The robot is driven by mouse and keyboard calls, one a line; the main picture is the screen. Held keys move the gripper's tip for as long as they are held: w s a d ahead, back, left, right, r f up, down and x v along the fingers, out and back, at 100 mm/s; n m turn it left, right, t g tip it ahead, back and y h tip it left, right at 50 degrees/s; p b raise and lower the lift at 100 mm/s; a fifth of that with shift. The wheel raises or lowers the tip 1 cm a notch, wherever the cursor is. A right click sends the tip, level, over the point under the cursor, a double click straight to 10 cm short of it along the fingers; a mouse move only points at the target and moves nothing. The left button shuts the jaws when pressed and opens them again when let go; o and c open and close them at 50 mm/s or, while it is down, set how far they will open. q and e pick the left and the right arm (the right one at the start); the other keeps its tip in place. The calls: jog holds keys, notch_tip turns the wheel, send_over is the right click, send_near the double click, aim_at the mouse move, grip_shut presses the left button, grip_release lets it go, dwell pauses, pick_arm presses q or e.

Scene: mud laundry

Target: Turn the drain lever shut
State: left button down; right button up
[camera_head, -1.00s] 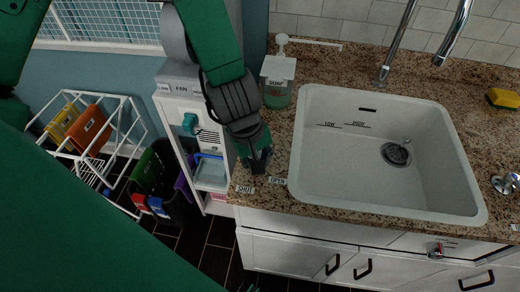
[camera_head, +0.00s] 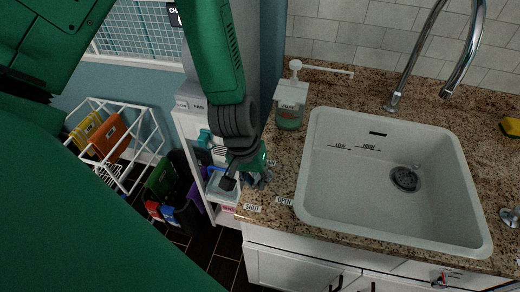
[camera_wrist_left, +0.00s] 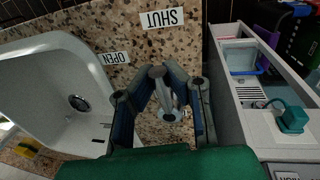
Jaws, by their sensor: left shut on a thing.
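The drain lever (camera_wrist_left: 169,112), a small grey metal piece on the speckled counter, shows between the fingers of my left gripper (camera_wrist_left: 160,105) in the wrist view. The fingers are shut on it and hide much of it, so its exact angle is hard to tell. In the head view my left gripper (camera_head: 246,180) is low over the counter's left end and covers the lever. The SHUT label (camera_head: 252,208) and the OPEN label (camera_head: 284,201) lie on the counter at its front edge; the gripper is nearer SHUT. My right gripper is not in view.
The white sink (camera_head: 385,232) is right of the gripper, with a round drain (camera_head: 405,179). A soap dispenser (camera_head: 290,108) stands behind the gripper. A white machine (camera_head: 192,125) with a drawer is close on the left. A tall faucet (camera_head: 432,45) rises behind the sink.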

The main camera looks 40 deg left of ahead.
pick_arm(q)
jog(key=shift+s, duration=0.1)
dwell(0.3)
jog(key=c, duration=1.6)
grip_release()
jog(key=shift+o, duration=0.2)
jog(key=shift+s+r, duration=0.15)
jog(key=shift+r, duration=0.15)
notch_tip(320, 180, up, 11)
jog(key=a, duration=0.2)
jog(key=shift+s+r, duration=0.2)
jog(key=shift+s, duration=0.25)
